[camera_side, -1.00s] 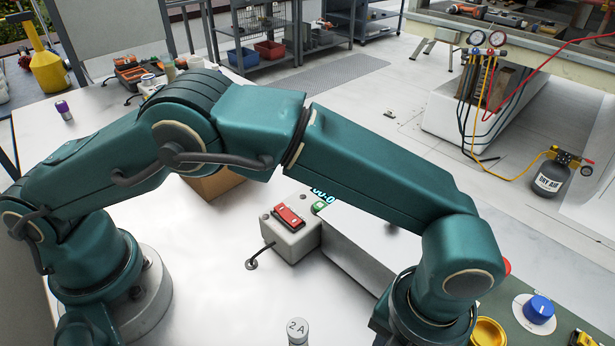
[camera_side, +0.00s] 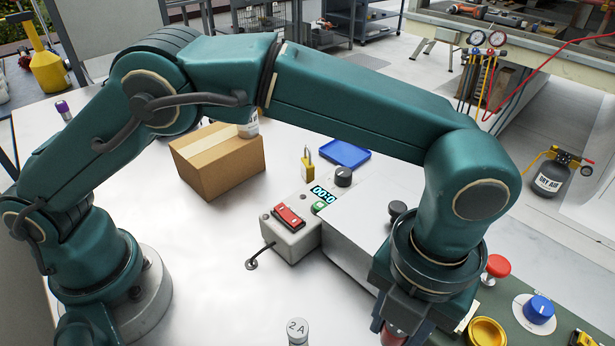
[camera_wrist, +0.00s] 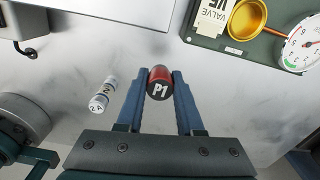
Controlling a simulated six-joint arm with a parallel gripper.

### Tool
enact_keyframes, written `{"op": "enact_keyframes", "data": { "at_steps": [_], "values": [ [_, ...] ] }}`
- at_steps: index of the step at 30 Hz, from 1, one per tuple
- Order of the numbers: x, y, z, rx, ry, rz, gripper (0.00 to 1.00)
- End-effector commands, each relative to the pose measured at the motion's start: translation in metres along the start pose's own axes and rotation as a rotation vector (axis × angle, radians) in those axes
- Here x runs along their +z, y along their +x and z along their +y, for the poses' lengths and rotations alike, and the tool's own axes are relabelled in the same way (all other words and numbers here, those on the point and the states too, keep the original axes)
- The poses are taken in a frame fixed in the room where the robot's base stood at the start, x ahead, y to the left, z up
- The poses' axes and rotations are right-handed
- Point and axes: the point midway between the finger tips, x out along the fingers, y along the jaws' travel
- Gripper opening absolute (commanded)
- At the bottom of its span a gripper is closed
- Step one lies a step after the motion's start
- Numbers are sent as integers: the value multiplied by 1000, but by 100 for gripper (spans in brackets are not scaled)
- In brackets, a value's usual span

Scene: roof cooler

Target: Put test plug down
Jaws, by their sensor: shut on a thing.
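The test plug (camera_wrist: 160,88), a short red cylinder with a black end marked P1, is between the blue fingers of my gripper (camera_wrist: 160,76) in the wrist view. The gripper is shut on it. In the side view my gripper (camera_side: 400,322) is at the bottom edge, beside the green panel's left end. A red part of the plug (camera_side: 393,336) shows there, cut off by the frame. The wrist view shows white bench around the plug. I cannot tell whether the plug touches the bench.
A white cylinder marked 2A (camera_side: 297,331) is left of my gripper. The green panel (camera_wrist: 223,40) carries a yellow cup (camera_wrist: 247,19) and a gauge (camera_wrist: 301,47). A grey box (camera_side: 360,225) stands behind my gripper. The white bench is clear around the 2A cylinder.

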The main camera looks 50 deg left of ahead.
Motion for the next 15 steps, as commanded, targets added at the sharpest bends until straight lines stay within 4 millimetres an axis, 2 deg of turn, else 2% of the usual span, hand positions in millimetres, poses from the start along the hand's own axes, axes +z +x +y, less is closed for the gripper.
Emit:
{"op": "enact_keyframes", "data": {
  "at_steps": [9,15],
  "values": [
    [36,-38,52,-3,-6,-3,0],
    [49,-52,72,-2,-2,-2,0]
  ]
}}
